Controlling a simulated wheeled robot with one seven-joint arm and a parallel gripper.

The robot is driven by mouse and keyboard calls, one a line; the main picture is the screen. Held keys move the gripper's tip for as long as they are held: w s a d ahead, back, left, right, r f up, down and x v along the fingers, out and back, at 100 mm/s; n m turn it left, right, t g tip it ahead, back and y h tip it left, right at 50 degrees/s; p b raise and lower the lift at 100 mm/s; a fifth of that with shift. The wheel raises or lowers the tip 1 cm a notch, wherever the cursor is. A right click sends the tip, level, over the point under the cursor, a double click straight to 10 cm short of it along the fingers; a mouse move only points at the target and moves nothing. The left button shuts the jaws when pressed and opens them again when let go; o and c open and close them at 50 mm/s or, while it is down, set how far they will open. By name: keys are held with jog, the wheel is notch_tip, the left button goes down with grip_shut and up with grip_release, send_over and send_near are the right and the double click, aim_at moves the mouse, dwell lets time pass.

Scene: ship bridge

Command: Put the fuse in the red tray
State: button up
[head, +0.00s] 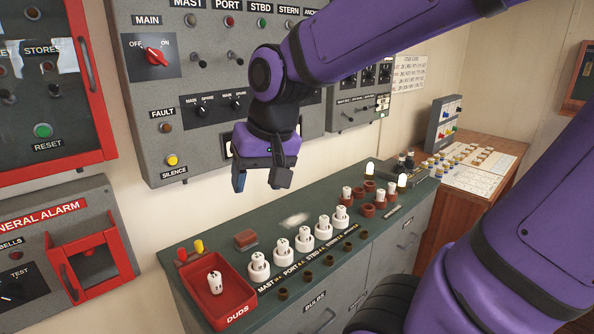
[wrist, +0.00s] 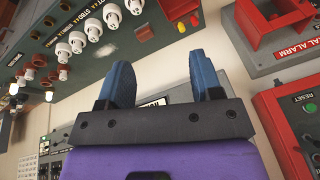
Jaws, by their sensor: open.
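The red tray (head: 238,272), marked DUDS, sits at the near left end of the green counter. One white fuse (head: 215,283) stands or leans inside it. Several more white fuses (head: 281,248) stand upright in white round holders, in a row labelled MAST, PORT, STBD and STERN, right of the tray. My gripper (head: 263,184) hangs above the counter's back edge, above and apart from the tray and the row. It is open with nothing between its fingers. In the wrist view its two blue fingers (wrist: 162,82) are spread, and the red tray (wrist: 185,8) is at the top edge.
A small brown block (head: 245,239) and red and yellow pegs (head: 190,250) lie behind the tray. Brown holders (head: 368,208), some with white fuses, and lit lamps stand farther right. A grey switch panel (head: 205,80) rises behind. A red-framed alarm box (head: 95,265) is at left.

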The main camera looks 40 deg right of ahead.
jog(key=s+d+r+n+t+h, duration=0.1)
jog(key=s+r+n, duration=0.2)
jog(key=s, duration=0.5)
jog(key=shift+s+d+r+t, duration=0.15)
jog(key=shift+d+r+t, duration=0.05)
jog(key=shift+r+t, duration=0.1)
